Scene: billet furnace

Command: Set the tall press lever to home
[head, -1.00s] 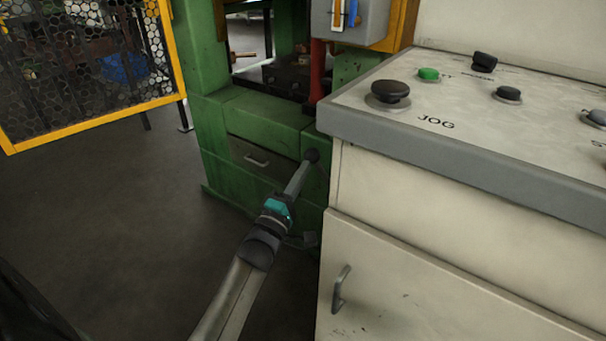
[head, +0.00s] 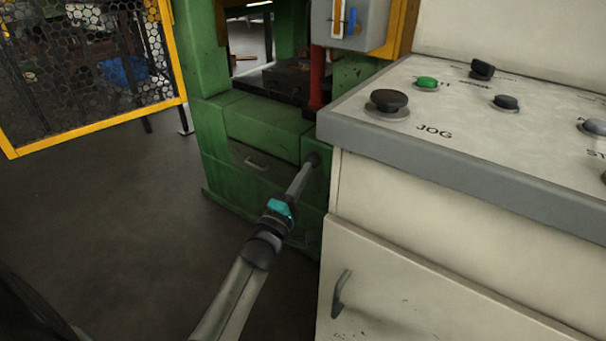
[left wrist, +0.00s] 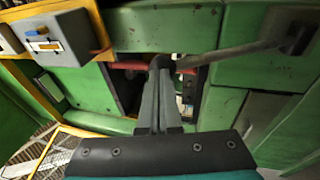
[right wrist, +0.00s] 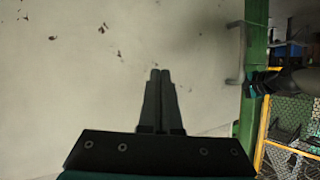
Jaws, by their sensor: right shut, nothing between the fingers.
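The tall press lever shows in the left wrist view as a grey rod (left wrist: 235,53) with a dark knob at one end. Its other end meets a dark pivot on the green press (head: 265,125). My left gripper (left wrist: 162,68) has its fingers close together at the knob and appears shut on it; the knob hides the fingertips. In the head view my left gripper (head: 308,165) reaches the press beside the console, and most of the lever is hidden there. My right gripper (right wrist: 160,72) is shut and empty, in front of a pale panel.
A pale console (head: 460,180) with a grey edge, several buttons and a JOG label stands close on the right. A yellow-framed mesh guard (head: 90,75) is at the left. A grey box (head: 348,25) hangs above the press bed. The dark floor at left is clear.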

